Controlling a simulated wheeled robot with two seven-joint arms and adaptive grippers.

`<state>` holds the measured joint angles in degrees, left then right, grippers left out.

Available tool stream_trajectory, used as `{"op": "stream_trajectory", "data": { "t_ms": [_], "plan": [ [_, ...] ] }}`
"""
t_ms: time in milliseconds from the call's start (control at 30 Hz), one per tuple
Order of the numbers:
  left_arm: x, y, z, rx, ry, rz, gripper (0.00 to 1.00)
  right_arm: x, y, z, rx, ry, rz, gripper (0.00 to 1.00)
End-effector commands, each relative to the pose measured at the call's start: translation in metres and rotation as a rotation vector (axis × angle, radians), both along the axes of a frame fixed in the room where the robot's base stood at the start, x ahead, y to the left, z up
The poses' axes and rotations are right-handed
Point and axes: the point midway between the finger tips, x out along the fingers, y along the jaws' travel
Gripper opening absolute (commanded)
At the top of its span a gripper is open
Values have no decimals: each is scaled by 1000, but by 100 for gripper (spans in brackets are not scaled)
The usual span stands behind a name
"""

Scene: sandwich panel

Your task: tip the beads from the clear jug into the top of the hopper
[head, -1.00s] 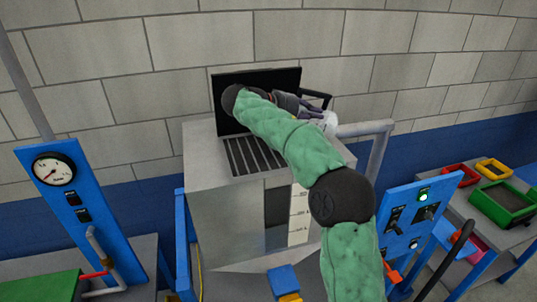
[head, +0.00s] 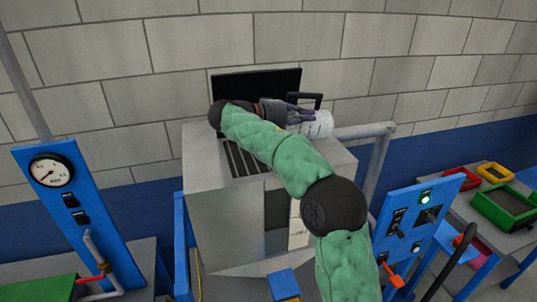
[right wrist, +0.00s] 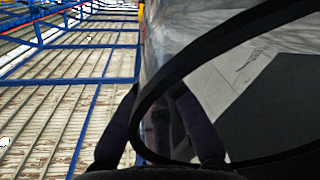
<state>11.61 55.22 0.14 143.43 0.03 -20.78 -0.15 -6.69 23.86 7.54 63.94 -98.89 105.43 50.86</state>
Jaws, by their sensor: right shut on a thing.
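The hopper (head: 215,215) is a grey box in the middle of the head view, with a slotted grate (head: 238,160) in its top and a dark raised lid (head: 228,90) behind. My right gripper (head: 300,112) is shut on the clear jug (head: 319,124), above the hopper's back right part. The jug looks tipped over, with its black handle (head: 305,97) uppermost. In the right wrist view the clear jug wall (right wrist: 205,25) and black handle band (right wrist: 150,105) fill the right side. I cannot make out beads. My arm hides part of the grate. My left gripper is out of view.
A grey pipe (head: 378,165) rises at the hopper's right. A blue switch panel (head: 410,225) with a green light stands right of it, and a blue gauge panel (head: 65,205) at left. Coloured trays (head: 505,208) sit on the right table. A brick wall is behind.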

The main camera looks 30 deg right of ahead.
Motion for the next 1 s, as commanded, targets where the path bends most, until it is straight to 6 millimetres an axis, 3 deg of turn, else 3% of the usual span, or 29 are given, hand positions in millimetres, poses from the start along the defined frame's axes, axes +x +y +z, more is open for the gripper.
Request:
{"op": "stream_trajectory", "data": {
  "t_ms": [1000],
  "plan": [
    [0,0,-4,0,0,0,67,1,9,8,-103,15,0,0]
  ]
}}
